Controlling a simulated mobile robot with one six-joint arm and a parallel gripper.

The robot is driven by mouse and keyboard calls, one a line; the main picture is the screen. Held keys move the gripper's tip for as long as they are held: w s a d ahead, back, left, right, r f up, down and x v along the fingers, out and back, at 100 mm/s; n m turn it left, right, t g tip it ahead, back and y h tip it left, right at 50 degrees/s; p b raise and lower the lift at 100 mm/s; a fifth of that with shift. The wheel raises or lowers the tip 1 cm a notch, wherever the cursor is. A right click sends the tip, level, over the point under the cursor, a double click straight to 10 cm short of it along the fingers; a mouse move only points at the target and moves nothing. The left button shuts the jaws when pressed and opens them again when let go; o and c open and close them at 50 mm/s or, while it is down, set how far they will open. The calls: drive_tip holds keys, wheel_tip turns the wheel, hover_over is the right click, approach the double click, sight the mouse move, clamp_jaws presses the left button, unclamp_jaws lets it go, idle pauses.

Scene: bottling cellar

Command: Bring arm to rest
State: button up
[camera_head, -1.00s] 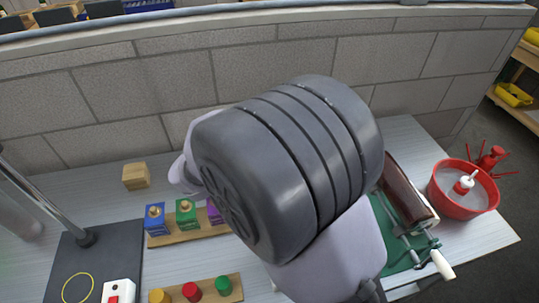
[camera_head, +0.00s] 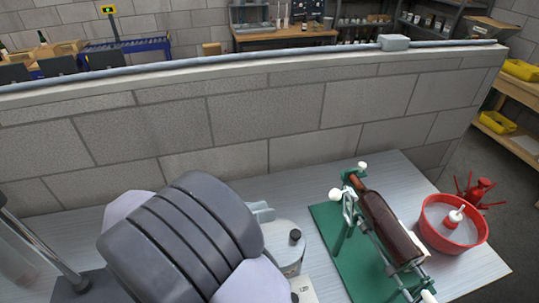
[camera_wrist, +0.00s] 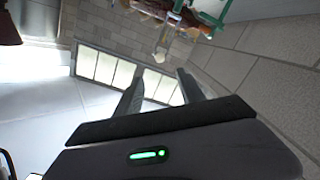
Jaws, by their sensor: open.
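My gripper (camera_wrist: 160,92) shows in the wrist view with its two dark fingers apart and nothing between them. In the head view my grey arm covers the lower left of the bench (camera_head: 300,185) and hides most of the gripper. A pale finger-like part shows just right of the arm, above a grey rounded device with a black knob (camera_head: 295,237). The brown bottle (camera_head: 388,225) lies tilted in the green stand (camera_head: 333,250), to the right of my arm and apart from it.
A block wall (camera_head: 265,120) runs along the back. A metal post (camera_head: 40,245) stands at left.

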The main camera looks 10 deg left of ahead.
drive_tip(key=s+d+n+g+y+b, duration=0.1)
drive_tip(key=d+g+y+b, duration=0.15)
drive_tip(key=d+g, duration=0.7)
drive_tip(key=s+d+f+t+y+b, duration=0.2)
drive_tip(key=s+d+t+y, duration=0.6)
drive_tip(key=y, duration=0.7)
drive_tip(key=shift+s+f+n+b, duration=0.2)
drive_tip(key=shift+s+n+b, duration=0.2)
drive_tip(key=shift+s+b, duration=0.5)
